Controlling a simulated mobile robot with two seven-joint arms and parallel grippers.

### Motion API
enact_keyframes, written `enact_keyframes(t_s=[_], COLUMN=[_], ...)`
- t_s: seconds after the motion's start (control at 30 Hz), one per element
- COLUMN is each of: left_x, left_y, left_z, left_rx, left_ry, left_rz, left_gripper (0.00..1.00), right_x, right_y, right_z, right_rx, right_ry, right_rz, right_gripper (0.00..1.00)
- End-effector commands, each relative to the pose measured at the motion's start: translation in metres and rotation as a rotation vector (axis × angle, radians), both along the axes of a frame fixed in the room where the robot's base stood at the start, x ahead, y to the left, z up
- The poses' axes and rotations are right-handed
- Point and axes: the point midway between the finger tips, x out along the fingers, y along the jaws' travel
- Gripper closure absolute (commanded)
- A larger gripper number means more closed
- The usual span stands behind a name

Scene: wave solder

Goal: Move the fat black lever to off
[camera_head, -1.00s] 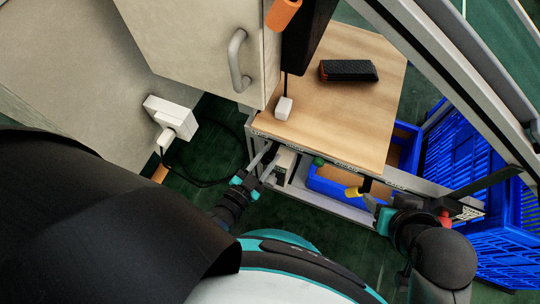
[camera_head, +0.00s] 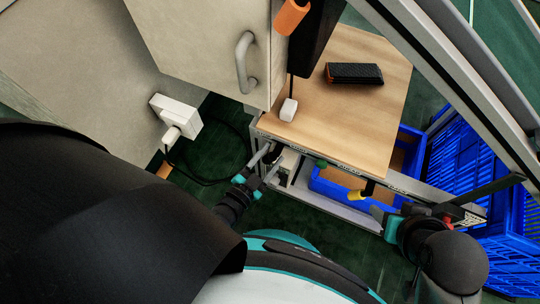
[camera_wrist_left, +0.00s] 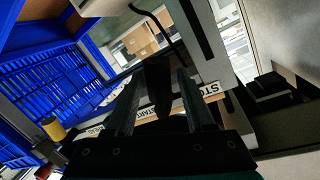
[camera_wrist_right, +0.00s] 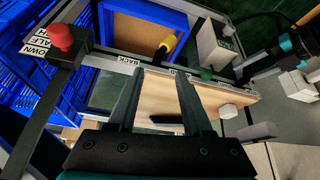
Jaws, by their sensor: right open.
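The fat black lever (camera_wrist_left: 158,88) shows in the left wrist view, dark and tapered, near labels that read STOP and START. In the head view its dark body (camera_head: 274,154) is partly hidden at the left end of the bench's front rail. My left gripper (camera_head: 265,164) is there, one finger on each side of the lever. Its fingers (camera_wrist_left: 158,78) look apart, with gaps beside the lever; contact cannot be told. My right gripper (camera_head: 392,212) is open and empty by the right part of the rail, near a yellow knob (camera_head: 357,195).
A green knob (camera_head: 320,162) sits along the labelled rail, and a red knob (camera_wrist_right: 60,36) is at its other end. A wooden bench top (camera_head: 350,110) carries a black-and-orange block (camera_head: 354,73). A grey cabinet with a handle (camera_head: 242,62) stands close left. Blue crates (camera_head: 500,235) are right.

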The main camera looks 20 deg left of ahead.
Motion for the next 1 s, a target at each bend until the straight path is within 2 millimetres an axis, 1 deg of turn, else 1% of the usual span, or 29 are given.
enact_keyframes(t_s=[0.03,0.07,0.1,0.33,0.47,0.57,0.63,0.8,0.9,1.0], left_x=[0.000,0.000,0.000,-0.002,-0.012,-0.029,-0.044,-0.084,-0.106,-0.124], left_y=[0.000,0.000,0.000,0.000,0.002,0.005,0.008,0.016,0.020,0.023], left_z=[0.000,0.000,0.000,0.000,0.002,0.005,0.006,0.013,0.015,0.017], left_rx=[0.000,-0.001,-0.001,-0.002,-0.002,0.000,0.001,0.000,0.000,0.000], left_ry=[0.000,0.000,-0.001,0.001,0.003,0.004,0.005,0.004,0.004,0.004], left_rz=[0.000,0.000,0.000,-0.001,-0.001,-0.001,-0.001,0.000,0.000,0.000], left_gripper=[0.40,0.36,0.36,0.36,0.36,0.36,0.36,0.36,0.36,0.36], right_x=[0.000,0.000,0.000,0.000,-0.001,-0.006,-0.003,-0.002,-0.003,-0.003], right_y=[0.000,0.000,0.000,0.000,0.000,-0.003,-0.005,-0.004,-0.004,-0.004], right_z=[0.000,0.000,0.000,0.001,0.003,-0.001,-0.014,-0.033,-0.041,-0.046], right_rx=[0.000,0.000,0.000,0.000,-0.001,-0.013,-0.017,-0.021,-0.022,-0.023], right_ry=[0.000,0.000,-0.001,-0.001,0.007,0.046,0.071,0.096,0.106,0.111], right_rz=[0.000,0.000,0.000,0.000,0.000,-0.004,-0.011,-0.010,-0.008,-0.009], right_gripper=[0.50,0.50,0.50,0.50,0.50,0.50,0.50,0.50,0.50,0.50])
